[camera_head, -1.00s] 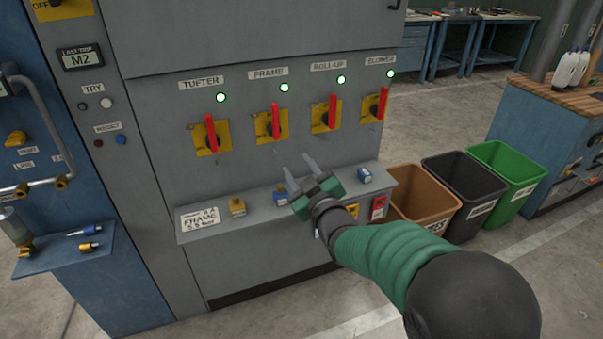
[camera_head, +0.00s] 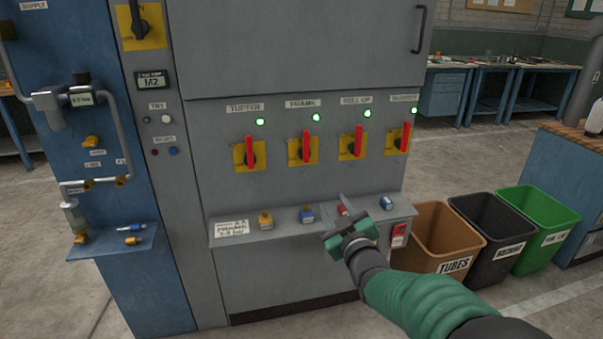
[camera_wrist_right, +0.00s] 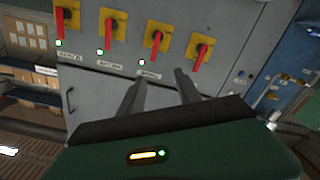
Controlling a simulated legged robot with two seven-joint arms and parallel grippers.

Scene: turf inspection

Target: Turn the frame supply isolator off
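The frame isolator (camera_head: 306,148) is a red handle on a yellow plate, second from left in the row on the grey cabinet. Its handle stands upright and a green lamp (camera_head: 316,117) is lit above it. In the wrist view, which is upside down, the frame isolator (camera_wrist_right: 157,38) shows beyond the fingers. My right gripper (camera_head: 340,207) is in front of the cabinet's shelf, below and right of the isolator and apart from it. Its fingers (camera_wrist_right: 160,75) are spread with nothing between them. My left gripper is out of view.
The tufter (camera_head: 249,152), roll-up (camera_head: 352,143) and blower (camera_head: 399,139) isolators also stand upright under lit green lamps. The shelf (camera_head: 285,231) holds a label card and several small padlock-like items. Brown (camera_head: 440,240), black and green bins stand at right.

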